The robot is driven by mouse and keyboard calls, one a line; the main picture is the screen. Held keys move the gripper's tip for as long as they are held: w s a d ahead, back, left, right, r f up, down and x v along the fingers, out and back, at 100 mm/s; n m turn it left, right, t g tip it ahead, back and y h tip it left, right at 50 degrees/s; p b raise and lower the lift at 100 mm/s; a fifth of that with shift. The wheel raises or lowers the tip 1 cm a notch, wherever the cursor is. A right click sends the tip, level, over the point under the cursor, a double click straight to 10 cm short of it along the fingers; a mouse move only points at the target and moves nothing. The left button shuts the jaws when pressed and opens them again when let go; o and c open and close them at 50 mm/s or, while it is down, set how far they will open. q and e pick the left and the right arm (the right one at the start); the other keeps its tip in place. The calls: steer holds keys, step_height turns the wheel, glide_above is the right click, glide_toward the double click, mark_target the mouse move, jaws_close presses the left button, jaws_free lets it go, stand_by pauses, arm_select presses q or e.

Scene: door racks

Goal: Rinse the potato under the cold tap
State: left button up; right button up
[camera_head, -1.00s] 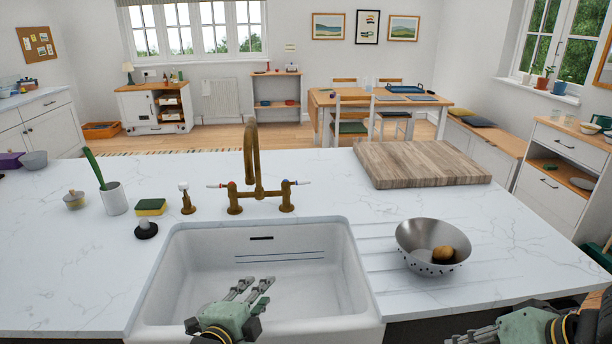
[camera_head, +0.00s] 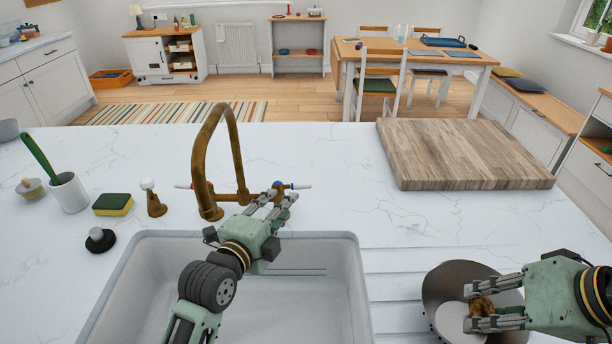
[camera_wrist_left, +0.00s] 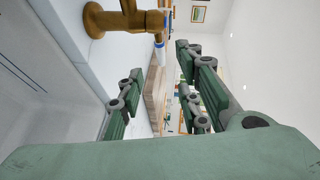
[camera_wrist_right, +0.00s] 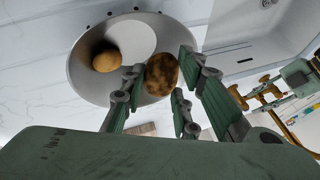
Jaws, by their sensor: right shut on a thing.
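The brown, speckled potato (camera_head: 483,306) is at the colander (camera_head: 447,277). My right gripper (camera_head: 470,307) is shut on it; the right wrist view shows the potato (camera_wrist_right: 161,75) between the fingers, over the colander's rim area. A smooth tan round shape (camera_wrist_right: 107,58) shows inside the colander; I cannot tell whether it is a reflection or another potato. The brass tap (camera_head: 201,180) arches over the back of the sink. My left gripper (camera_head: 283,194) is open beside its blue-marked cold handle (camera_head: 301,187). The left wrist view shows that handle (camera_wrist_left: 165,22) ahead of the parted fingers; contact is unclear.
The white sink (camera_head: 350,280) is empty where visible; my left arm crosses it. A wooden board (camera_head: 460,155) lies at the back right. A sponge (camera_head: 113,204), a black stopper (camera_head: 100,240) and a brush pot (camera_head: 69,193) stand to the left. The drainer beside the colander is clear.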

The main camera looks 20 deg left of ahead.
mark_target(301, 187)
steer(key=shift+s+r, duration=0.1)
steer(key=shift+r, duration=0.1)
arm_select(q)
steer(key=p+x, duration=0.1)
steer(key=x, duration=1)
steer(key=shift+w+p, duration=0.2)
steer(key=shift+p, duration=0.15)
arm_select(e)
steer(key=shift+r, duration=0.7)
arm_select(q)
steer(key=shift+c, duration=0.5)
jaws_close()
